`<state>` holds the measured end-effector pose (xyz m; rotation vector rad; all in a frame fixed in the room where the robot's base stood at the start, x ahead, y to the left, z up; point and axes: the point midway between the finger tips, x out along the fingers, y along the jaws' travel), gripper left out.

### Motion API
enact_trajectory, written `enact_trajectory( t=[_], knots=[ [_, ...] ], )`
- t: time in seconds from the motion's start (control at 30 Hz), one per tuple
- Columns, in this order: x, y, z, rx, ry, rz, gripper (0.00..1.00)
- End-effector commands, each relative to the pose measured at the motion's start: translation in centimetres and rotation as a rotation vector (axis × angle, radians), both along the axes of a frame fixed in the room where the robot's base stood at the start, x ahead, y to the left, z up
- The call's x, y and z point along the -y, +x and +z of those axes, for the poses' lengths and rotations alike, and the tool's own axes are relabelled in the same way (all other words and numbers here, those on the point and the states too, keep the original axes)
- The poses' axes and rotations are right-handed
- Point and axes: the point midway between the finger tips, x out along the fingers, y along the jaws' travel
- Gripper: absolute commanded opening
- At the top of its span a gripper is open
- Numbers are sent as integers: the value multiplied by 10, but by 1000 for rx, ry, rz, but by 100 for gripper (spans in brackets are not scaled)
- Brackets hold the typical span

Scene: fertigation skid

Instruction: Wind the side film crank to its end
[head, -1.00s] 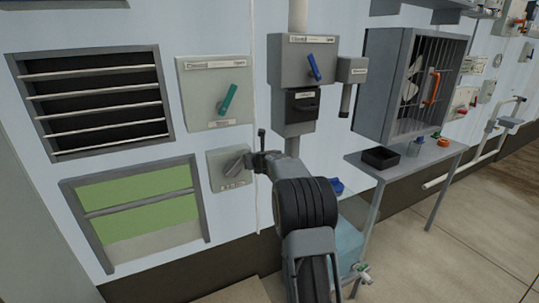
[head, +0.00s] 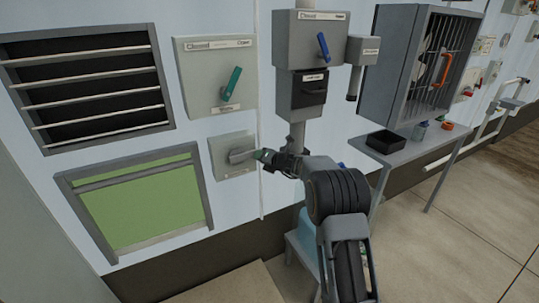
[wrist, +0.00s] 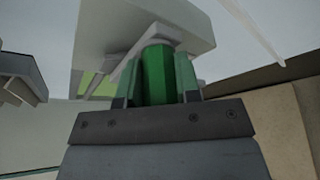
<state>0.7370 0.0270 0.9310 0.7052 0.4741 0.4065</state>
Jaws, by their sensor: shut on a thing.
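The side film crank is a pale grey wall box (head: 222,146) with a grey crank arm (head: 243,155) and a green handle (wrist: 157,75). My gripper (head: 268,157) is shut on the green handle, at the right of the box in the head view. In the wrist view the handle stands between my two jaws, and the crank arm meets it at the far end. The crank arm points right. The side opening (head: 190,235) is left of the crank, with its roll bar (head: 135,174) near the top and green below it.
A closed/open control box (head: 216,75) with a teal lever is just above the crank. Grey boxes (head: 309,50) on a pipe stand to the right. A grey table (head: 425,148) with a black tray (head: 385,141) is farther right. Floor at right is clear.

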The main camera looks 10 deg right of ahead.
Motion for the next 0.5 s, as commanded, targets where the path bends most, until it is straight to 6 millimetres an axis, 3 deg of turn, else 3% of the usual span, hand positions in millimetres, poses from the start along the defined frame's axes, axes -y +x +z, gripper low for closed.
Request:
enact_trajectory(
  t=[0.5],
  knots=[
    [-8, -1, -5, -13, 34, 12, 0]
  ],
)
